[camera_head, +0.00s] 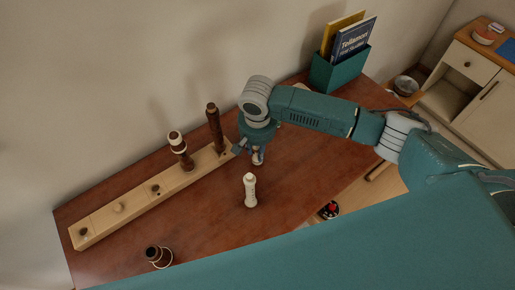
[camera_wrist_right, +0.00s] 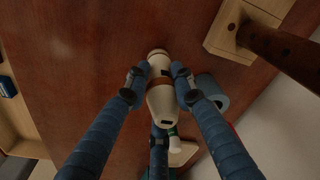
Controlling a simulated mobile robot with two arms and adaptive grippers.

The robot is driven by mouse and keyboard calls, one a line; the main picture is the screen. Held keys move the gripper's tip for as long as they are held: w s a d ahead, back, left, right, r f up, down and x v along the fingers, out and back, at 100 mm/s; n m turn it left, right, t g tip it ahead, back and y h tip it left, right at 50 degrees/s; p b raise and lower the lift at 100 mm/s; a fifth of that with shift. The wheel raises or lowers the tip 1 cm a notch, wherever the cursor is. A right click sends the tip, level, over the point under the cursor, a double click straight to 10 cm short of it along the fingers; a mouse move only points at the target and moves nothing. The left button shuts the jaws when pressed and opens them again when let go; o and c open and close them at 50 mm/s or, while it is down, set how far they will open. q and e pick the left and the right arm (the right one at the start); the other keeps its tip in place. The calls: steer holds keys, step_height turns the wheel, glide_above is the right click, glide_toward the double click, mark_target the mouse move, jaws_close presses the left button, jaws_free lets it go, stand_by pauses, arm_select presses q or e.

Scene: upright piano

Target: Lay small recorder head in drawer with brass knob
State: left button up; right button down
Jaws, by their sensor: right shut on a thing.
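My right gripper (camera_head: 256,156) is over the reddish-brown table top, to the right of the wooden stand. In the right wrist view its fingers (camera_wrist_right: 160,76) are closed around a cream turned piece with a brown band, taken as the small recorder head (camera_wrist_right: 164,106). In the head view a cream turned piece (camera_head: 250,191) shows upright just below the fingers; it looks like the same piece, but contact is unclear there. An open light-wood compartment (camera_wrist_right: 32,148) shows at the wrist view's left edge; no brass knob can be made out. My left gripper is not in view.
A pale wooden stand (camera_head: 98,220) holds a dark upright piece (camera_head: 214,130) and a brown-and-white one (camera_head: 178,146). A dark ringed piece (camera_head: 158,257) is at the near left. A green book holder (camera_head: 340,74) stands behind my right arm.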

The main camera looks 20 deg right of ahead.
steer(key=c, duration=1.5)
jaws_free()
steer(key=shift+f, duration=0.1)
steer(key=shift+o, duration=0.2)
step_height(320, 180, up, 12)
steer(key=s, duration=0.1)
steer(key=shift+a+b, duration=0.15)
steer(key=shift+b, duration=0.25)
steer(key=shift+s, duration=0.1)
